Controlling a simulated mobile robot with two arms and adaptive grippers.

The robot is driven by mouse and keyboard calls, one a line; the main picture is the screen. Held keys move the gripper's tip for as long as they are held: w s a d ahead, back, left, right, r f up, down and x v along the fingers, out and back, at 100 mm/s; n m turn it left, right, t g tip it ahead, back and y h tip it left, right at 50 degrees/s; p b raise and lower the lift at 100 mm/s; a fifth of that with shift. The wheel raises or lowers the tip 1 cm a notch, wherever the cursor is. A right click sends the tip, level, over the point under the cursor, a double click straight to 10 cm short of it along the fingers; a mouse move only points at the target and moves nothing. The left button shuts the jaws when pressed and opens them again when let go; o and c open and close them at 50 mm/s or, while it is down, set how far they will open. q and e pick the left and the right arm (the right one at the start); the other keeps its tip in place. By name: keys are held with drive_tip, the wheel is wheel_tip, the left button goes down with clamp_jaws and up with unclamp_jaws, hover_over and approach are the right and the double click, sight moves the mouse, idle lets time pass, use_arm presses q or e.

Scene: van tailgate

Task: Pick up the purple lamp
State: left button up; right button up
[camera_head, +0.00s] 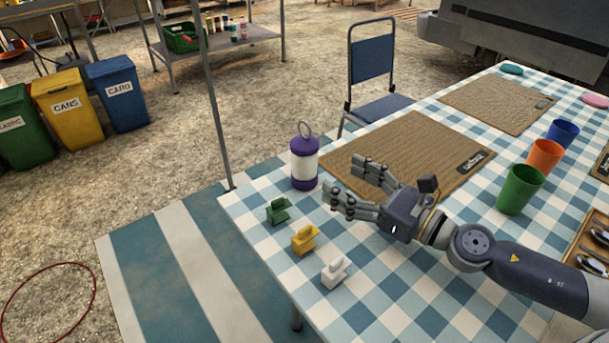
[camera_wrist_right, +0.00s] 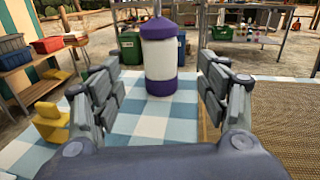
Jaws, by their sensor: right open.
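The purple lamp (camera_head: 304,162) has a purple top and base, a white body and a ring on top. It stands upright near the left end of the checked table (camera_head: 262,205). My right gripper (camera_head: 342,180) is open and empty, just right of the lamp, with its fingers pointing toward it. In the right wrist view the lamp (camera_wrist_right: 160,62) stands ahead, between the two open fingers (camera_wrist_right: 160,88), and no contact shows. My left gripper is not in view.
Green (camera_head: 278,210), yellow (camera_head: 305,240) and white (camera_head: 335,271) clip-like pieces stand in front of the lamp. A brown mat (camera_head: 405,150) lies behind my right gripper. Green (camera_head: 520,189), orange (camera_head: 545,154) and blue (camera_head: 563,132) cups stand to the right. A blue chair (camera_head: 372,75) is behind the table.

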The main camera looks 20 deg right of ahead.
sight(315, 165)
drive_tip(key=shift+f, duration=0.2)
drive_tip(key=shift+w+a+r, duration=0.2)
drive_tip(key=shift+w, duration=0.15)
drive_tip(key=shift+p+x, duration=0.65)
drive_tip(key=shift+x, duration=0.3)
drive_tip(key=shift+w+a, duration=0.1)
drive_tip(key=shift+w, duration=0.15)
drive_tip(key=shift+p+x, duration=0.7)
drive_tip(key=shift+x, duration=0.6)
drive_tip(key=shift+f+p+x, duration=0.15)
drive_tip(key=shift+p+x, duration=0.2)
drive_tip(key=shift+x, duration=0.9)
drive_tip(key=shift+f+p+x, duration=0.1)
drive_tip(key=shift+p+x, duration=0.25)
drive_tip(key=shift+x, duration=0.9)
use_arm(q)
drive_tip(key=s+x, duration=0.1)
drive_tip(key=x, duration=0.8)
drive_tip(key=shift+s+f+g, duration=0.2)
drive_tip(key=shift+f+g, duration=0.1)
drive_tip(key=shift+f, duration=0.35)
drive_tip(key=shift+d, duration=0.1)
use_arm(e)
drive_tip(key=c, duration=1.3)
